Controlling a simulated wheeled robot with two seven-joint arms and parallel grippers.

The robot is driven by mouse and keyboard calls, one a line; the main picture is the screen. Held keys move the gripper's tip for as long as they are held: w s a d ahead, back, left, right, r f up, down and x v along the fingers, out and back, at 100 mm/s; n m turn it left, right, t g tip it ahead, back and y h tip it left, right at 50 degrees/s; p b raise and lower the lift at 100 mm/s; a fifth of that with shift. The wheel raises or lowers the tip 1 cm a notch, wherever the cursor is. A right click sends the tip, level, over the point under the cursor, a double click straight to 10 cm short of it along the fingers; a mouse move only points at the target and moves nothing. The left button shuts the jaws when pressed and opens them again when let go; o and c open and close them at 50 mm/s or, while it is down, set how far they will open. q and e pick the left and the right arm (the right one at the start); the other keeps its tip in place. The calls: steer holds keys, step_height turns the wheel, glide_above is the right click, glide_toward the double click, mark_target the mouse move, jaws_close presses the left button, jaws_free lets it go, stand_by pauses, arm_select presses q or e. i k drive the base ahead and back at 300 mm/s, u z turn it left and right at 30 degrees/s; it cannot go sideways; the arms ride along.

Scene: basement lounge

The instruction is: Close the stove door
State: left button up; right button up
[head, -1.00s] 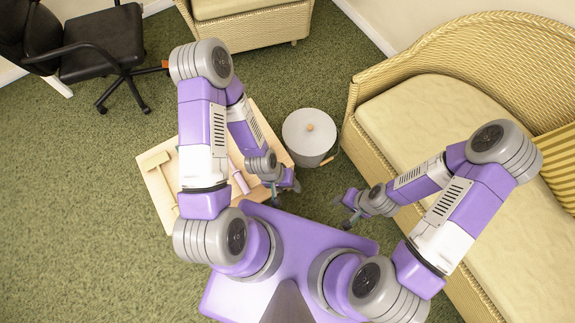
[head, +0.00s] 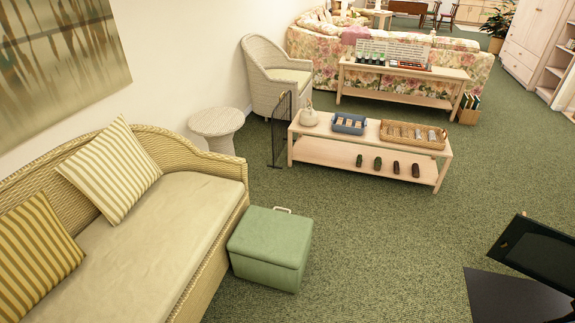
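At the right edge of the head view a dark, glassy panel with a thin frame (head: 535,248) stands tilted above a flat black slab (head: 500,297) on the floor. It looks like the stove door swung outward, but the picture edge cuts it off and the stove body is out of view, so I cannot be sure. Neither of my grippers is in view now.
A wicker sofa (head: 150,240) and a green ottoman (head: 270,248) stand at left. A low bench (head: 340,150) with baskets and several dark objects stands ahead, by a black screen (head: 281,130). The carpet between ottoman, bench and black slab is clear.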

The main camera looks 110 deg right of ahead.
mark_target(545, 254)
steer(key=z, duration=4.85)
steer(key=i, duration=5.45)
steer(key=z, duration=3.05)
